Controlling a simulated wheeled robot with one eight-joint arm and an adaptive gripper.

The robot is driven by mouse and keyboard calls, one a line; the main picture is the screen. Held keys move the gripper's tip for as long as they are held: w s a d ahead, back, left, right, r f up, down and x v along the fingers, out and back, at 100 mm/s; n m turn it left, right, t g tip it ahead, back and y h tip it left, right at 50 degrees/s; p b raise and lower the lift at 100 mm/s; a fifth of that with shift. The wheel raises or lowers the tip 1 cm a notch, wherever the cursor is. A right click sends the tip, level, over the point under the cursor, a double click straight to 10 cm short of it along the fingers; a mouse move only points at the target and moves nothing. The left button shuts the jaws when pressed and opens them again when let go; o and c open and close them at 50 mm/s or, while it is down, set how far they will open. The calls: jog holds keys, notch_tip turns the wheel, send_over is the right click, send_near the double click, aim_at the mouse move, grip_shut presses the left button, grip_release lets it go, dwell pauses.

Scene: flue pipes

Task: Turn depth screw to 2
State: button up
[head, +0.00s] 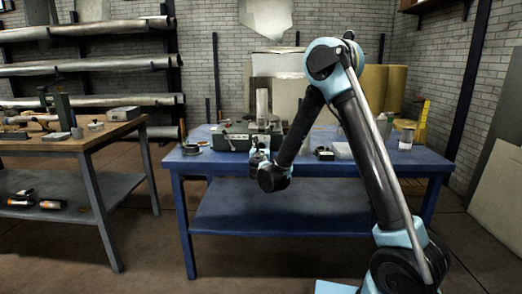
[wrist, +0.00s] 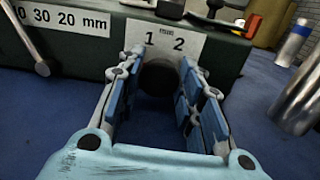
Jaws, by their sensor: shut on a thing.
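The depth screw's dark round knob (wrist: 159,77) is on the front of a green machine, between the two blue-padded fingers of my gripper (wrist: 158,92) in the wrist view. My gripper is shut on it. A white label (wrist: 163,42) above the knob reads "mm" with 1 and 2. No pointer mark is visible on the knob, so its setting cannot be told. In the head view the green machine (head: 236,136) stands on the blue table (head: 200,160), and my arm's end hides part of its front.
A scale label (wrist: 62,18) reading 30 20 mm and a metal lever (wrist: 33,52) are at the left of the machine. A shiny metal cylinder (wrist: 300,98) is close on the right. A wooden workbench (head: 70,140) stands left of the blue table.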

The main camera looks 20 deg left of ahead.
jog(key=shift+d+m, duration=0.15)
jog(key=shift+m, duration=2.05)
jog(key=o, duration=1)
jog(key=shift+o, duration=0.2)
jog(key=v, duration=1.1)
jog(key=shift+s, duration=0.4)
jog(key=shift+f, duration=0.1)
